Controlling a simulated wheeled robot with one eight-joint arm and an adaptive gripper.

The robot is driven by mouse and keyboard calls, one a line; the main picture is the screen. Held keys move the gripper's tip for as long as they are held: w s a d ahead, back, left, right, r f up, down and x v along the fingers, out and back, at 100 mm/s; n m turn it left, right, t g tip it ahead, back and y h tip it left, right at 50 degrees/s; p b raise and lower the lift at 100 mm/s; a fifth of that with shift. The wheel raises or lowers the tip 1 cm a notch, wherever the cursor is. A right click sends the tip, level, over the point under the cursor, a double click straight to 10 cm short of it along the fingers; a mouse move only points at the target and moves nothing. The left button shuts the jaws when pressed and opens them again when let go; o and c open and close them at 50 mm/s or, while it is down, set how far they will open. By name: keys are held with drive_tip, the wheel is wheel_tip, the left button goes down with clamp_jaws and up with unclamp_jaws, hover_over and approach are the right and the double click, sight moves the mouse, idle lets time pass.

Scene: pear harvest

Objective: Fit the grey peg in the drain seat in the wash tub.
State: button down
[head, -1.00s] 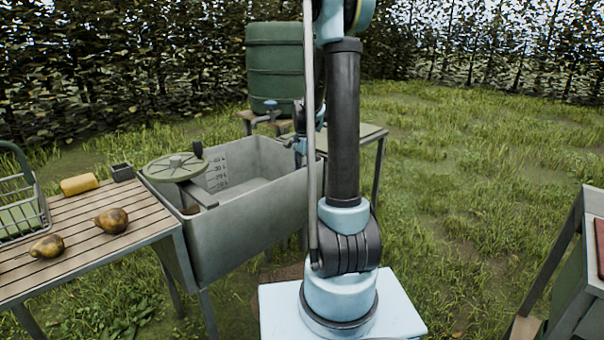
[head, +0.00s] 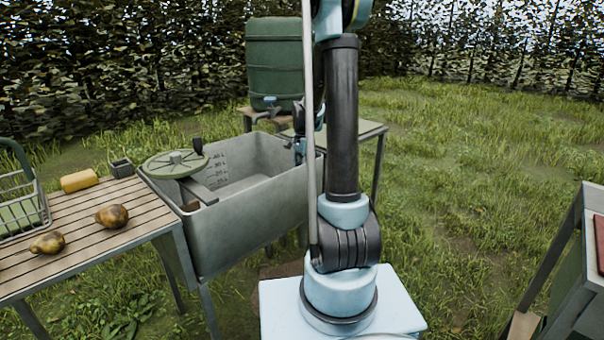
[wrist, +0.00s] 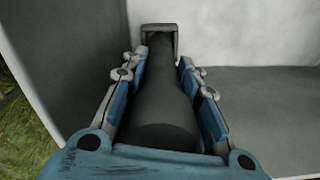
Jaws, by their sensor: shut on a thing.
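The grey peg (wrist: 160,112) is dark and tapers toward its far end, where a squared grey piece shows around or behind it. My gripper (wrist: 163,72) is shut on the peg, with blue finger pads on both sides of it. In the head view my gripper (head: 300,148) is partly hidden behind my arm, at the right end of the wash tub (head: 240,232). In the wrist view pale tub walls surround the peg, and grass shows at the left. I cannot make out the drain seat in either view.
A round green lid (head: 175,164) sits over the tub's left end. A green water barrel (head: 275,65) stands behind the tub.

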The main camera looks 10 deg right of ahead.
drive_tip(key=shift+f, duration=0.5)
idle(0.3)
drive_tip(key=c, duration=1.2)
unclamp_jaws()
drive_tip(key=shift+o, duration=0.5)
drive_tip(key=o, duration=0.4)
drive_tip(key=shift+r, duration=3)
